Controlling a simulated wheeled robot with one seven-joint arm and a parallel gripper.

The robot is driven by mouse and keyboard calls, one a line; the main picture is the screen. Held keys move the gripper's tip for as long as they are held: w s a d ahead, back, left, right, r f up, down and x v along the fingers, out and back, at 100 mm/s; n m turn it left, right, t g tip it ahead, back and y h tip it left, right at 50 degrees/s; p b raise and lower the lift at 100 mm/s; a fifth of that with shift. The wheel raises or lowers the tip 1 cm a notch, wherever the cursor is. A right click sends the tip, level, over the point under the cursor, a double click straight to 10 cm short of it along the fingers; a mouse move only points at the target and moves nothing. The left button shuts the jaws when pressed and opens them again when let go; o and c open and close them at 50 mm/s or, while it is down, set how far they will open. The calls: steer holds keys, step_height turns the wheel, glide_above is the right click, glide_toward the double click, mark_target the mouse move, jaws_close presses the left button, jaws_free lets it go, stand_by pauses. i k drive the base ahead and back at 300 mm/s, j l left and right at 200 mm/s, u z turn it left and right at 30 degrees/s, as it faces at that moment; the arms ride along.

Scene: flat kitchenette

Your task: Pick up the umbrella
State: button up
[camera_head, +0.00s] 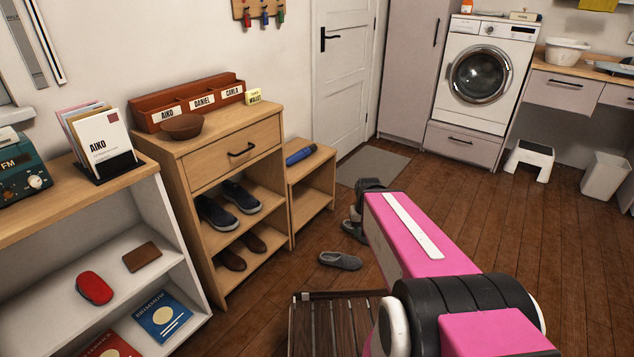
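A blue, rod-shaped thing with a dark end, which looks like the folded umbrella (300,154), lies on top of the low wooden bench (325,160) beside the shoe cabinet. Nothing touches it from above. My pink arm reaches in from the lower right and ends in a dark joint to the right of the bench, apart from the umbrella. My gripper's fingers cannot be made out; they are hidden behind or below the arm's end.
The wooden cabinet (232,160) left of the bench holds shoes, a brown bowl (182,126) and a letter rack. A grey slipper (340,260) lies on the floor before the bench. A slatted wooden piece (335,325) stands low in front.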

mark_target(304, 153)
steer(key=k+u, duration=0.25)
steer(key=u, duration=0.15)
steer(key=k+j+u, duration=0.1)
steer(key=u, duration=0.3)
steer(key=i+l+u, duration=0.1)
steer(key=l+u, duration=0.35)
steer(key=l, duration=0.15)
steer(key=l+u, duration=0.5)
steer(key=l, duration=1.55)
steer(key=i+l, duration=0.1)
steer(key=l, duration=3)
steer(key=k, duration=0.5)
steer(key=k+u, duration=0.1)
steer(key=u, duration=1.35)
steer(key=i+l+u, duration=0.1)
steer(key=l+u, duration=0.3)
steer(key=l, duration=0.5)
steer(key=l+u, duration=0.4)
steer(key=l, duration=0.5)
steer(key=k, duration=0.05)
